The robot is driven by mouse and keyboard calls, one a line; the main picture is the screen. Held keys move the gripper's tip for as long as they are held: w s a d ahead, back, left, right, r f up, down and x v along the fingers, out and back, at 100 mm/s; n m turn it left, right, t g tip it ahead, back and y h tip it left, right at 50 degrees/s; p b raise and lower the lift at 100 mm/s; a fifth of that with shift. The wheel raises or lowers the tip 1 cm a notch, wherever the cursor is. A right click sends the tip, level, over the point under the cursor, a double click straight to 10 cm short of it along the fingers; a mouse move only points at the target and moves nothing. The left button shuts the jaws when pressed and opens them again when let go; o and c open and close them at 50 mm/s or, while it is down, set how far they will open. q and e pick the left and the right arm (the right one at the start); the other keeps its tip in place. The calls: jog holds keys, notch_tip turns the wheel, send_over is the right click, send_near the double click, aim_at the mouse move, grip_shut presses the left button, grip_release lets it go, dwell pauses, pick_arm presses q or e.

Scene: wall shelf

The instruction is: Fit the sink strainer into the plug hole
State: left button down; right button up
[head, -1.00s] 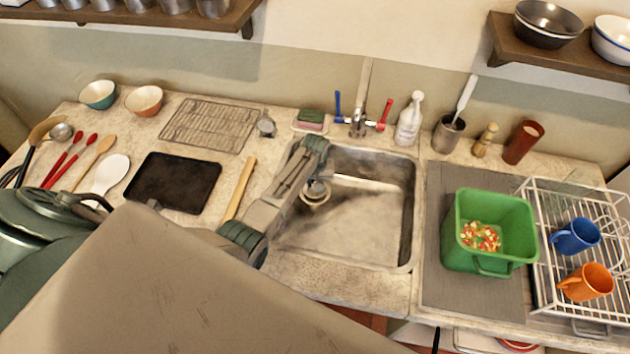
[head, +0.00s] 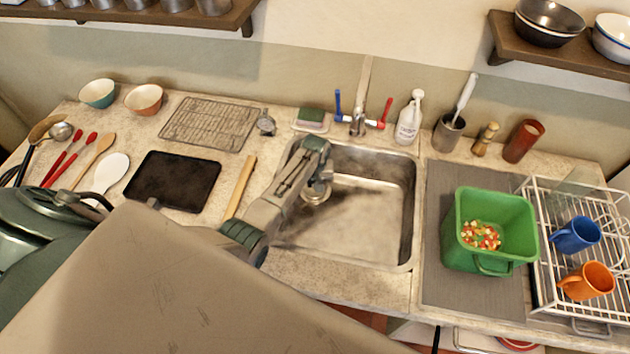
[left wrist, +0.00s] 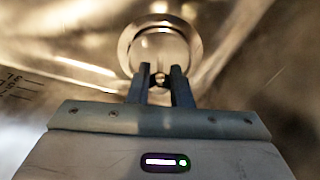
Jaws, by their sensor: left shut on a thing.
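The metal sink (head: 350,225) is set in the counter right of the middle of the head view. My left gripper (left wrist: 161,88) is shut on the small knob of the sink strainer (left wrist: 160,50), a round shiny metal disc. In the head view the strainer (head: 315,193) shows low in the sink's left part, partly behind my left arm. In the wrist view a pale metal ring (left wrist: 127,45) surrounds the disc, seemingly the rim of the plug hole. I cannot tell whether the strainer sits in the hole or just above it. My right gripper is not in view.
The tap (head: 359,118) with blue and red handles stands behind the sink. A green tub (head: 462,228) is to the right, beside the wire dish rack (head: 548,205).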

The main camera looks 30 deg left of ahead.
pick_arm(q)
jog(key=shift+f+b, duration=0.45)
jog(key=shift+f, duration=0.2)
jog(key=c, duration=1.2)
grip_release()
jog(key=shift+c, duration=0.2)
notch_tip(320, 180, up, 11)
jog(key=s+b, duration=0.1)
jog(key=shift+d+f+b, duration=0.15)
jog(key=shift+d+b, duration=0.2)
jog(key=shift+b, duration=0.05)
